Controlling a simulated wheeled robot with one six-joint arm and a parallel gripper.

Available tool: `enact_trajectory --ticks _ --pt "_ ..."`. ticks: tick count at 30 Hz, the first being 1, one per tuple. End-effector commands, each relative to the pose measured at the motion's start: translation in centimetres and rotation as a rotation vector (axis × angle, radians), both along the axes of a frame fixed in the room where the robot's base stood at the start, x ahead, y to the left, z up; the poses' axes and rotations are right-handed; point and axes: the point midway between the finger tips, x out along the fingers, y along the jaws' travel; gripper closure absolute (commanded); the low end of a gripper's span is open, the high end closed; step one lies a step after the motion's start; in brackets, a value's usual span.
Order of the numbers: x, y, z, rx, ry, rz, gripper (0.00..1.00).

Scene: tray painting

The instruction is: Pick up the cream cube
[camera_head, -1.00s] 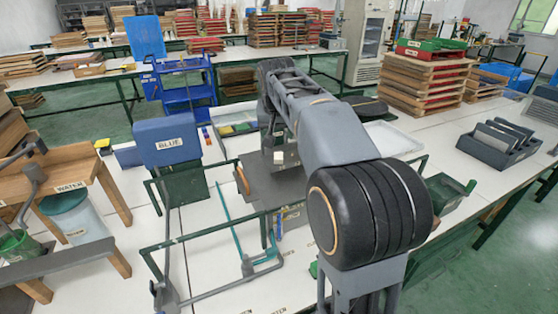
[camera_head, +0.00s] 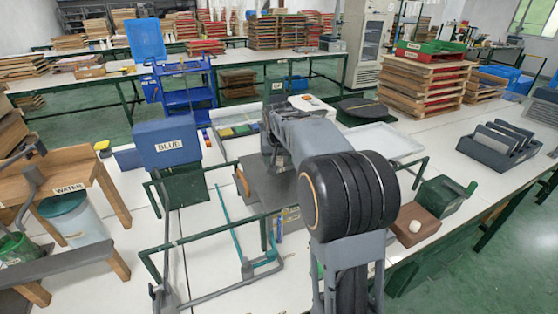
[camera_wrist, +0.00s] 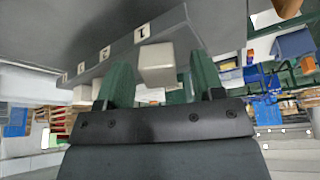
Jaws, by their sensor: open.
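In the wrist view a cream cube (camera_wrist: 157,64) shows between the two green fingers of my gripper (camera_wrist: 160,70). The fingers stand apart on either side of it, with a visible gap at least on the right side. Whether either finger touches it I cannot tell. Other pale blocks (camera_wrist: 150,95) show near and behind the fingers. A dark grey board with a numbered edge (camera_wrist: 108,52) spans the upper part of that view. In the head view my arm hides the gripper and the cube; the grey board (camera_head: 275,187) shows partly behind the arm.
A blue box labelled BLUE (camera_head: 165,141) stands on a frame left of my arm. A brown block (camera_head: 414,226) with a pale round thing on it and a green box (camera_head: 443,196) sit at right. A white tray (camera_head: 385,141) lies behind; a slotted grey rack (camera_head: 499,146) is far right.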

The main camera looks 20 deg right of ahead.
Motion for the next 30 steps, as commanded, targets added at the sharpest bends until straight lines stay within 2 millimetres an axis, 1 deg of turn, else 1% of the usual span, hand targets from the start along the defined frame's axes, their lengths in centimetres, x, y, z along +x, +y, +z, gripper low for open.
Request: enact_trajectory --ticks 3,9,27,30 --pt "0.12 -0.06 -0.39 0.000 0.000 0.000 0.38" --pt "0.12 -0.06 -0.39 0.000 0.000 0.000 0.38" --pt "0.12 -0.04 -0.34 0.000 0.000 0.000 0.95" --pt "0.12 -0.04 -0.34 0.000 0.000 0.000 0.95"
